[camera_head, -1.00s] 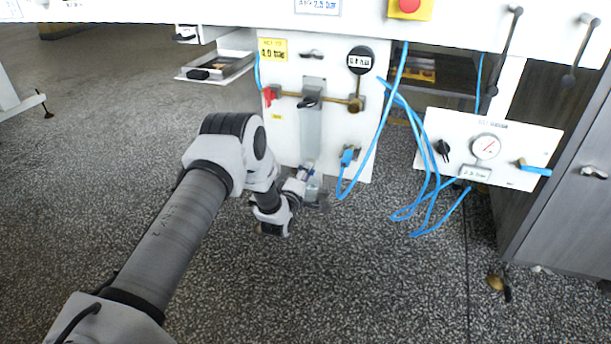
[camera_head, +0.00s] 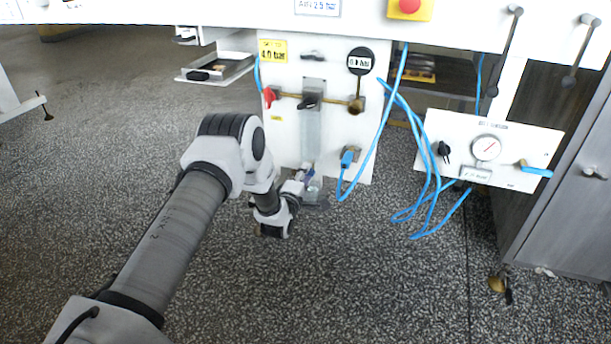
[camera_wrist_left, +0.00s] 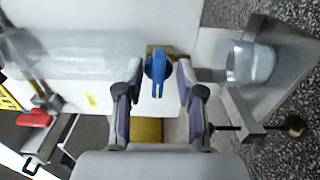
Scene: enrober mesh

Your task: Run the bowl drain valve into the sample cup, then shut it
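The blue drain valve handle (camera_wrist_left: 158,68) sits on a brass fitting below the clear bowl. In the left wrist view the bowl (camera_wrist_left: 80,55) lies to the left; in the head view it hangs upright (camera_head: 311,130) on the white panel. My left gripper (camera_wrist_left: 158,75) is open, its fingertips on either side of the handle with a gap on each side. It also shows in the head view (camera_head: 306,176), low by the panel. The clear sample cup (camera_wrist_left: 250,64) stands on a grey bracket beyond the fingers' right. I cannot tell whether it holds liquid. My right gripper is not in view.
A red lever (camera_head: 269,97) and a black knob (camera_head: 311,99) sit above the bowl. A blue hose (camera_head: 372,150) hangs close to its right. A gauge panel (camera_head: 440,170) stands further right. The speckled floor in front is clear.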

